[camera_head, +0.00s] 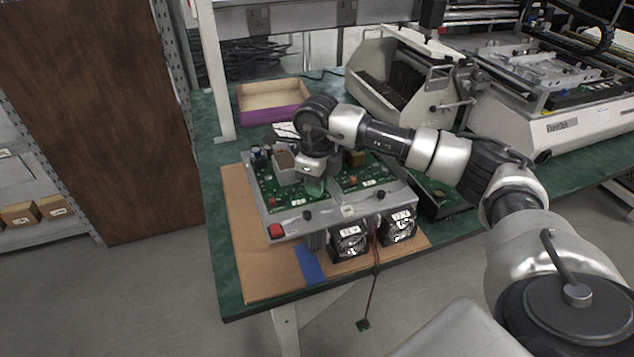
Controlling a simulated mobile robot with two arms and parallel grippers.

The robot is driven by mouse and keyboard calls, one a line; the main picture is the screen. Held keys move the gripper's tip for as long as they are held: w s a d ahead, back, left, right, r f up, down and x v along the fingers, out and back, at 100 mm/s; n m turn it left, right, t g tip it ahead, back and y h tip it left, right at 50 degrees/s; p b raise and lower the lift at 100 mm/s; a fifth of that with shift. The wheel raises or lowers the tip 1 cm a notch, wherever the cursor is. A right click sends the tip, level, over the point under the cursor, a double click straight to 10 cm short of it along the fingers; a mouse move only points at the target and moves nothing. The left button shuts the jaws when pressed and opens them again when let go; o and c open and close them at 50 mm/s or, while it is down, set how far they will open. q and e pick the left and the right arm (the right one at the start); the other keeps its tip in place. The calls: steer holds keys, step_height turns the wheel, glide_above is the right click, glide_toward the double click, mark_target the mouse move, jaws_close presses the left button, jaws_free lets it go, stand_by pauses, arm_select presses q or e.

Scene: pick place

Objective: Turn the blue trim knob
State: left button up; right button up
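A grey metal chassis (338,213) holds green circuit boards (274,196) and sits on a sheet of cardboard on the bench. My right arm reaches in from the right, and my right gripper (315,186) points down over the middle of the boards. Its fingertips are small and partly merge with the green board, so I cannot tell whether they are open or shut, or whether they touch anything. I cannot make out a blue trim knob; the gripper and wrist cover part of the boards. My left gripper is not in view.
A red button (276,231) and black knobs are on the chassis front, with two fans (349,242) below. Tall parts stand on the board left of the gripper. A purple-sided box (273,115) and a grey machine (402,86) stand behind. Bare cardboard (260,271) lies at front left.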

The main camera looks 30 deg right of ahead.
steer(key=o, duration=0.4)
step_height(320, 180, up, 11)
steer(key=shift+f, duration=0.1)
stand_by(0.3)
stand_by(0.5)
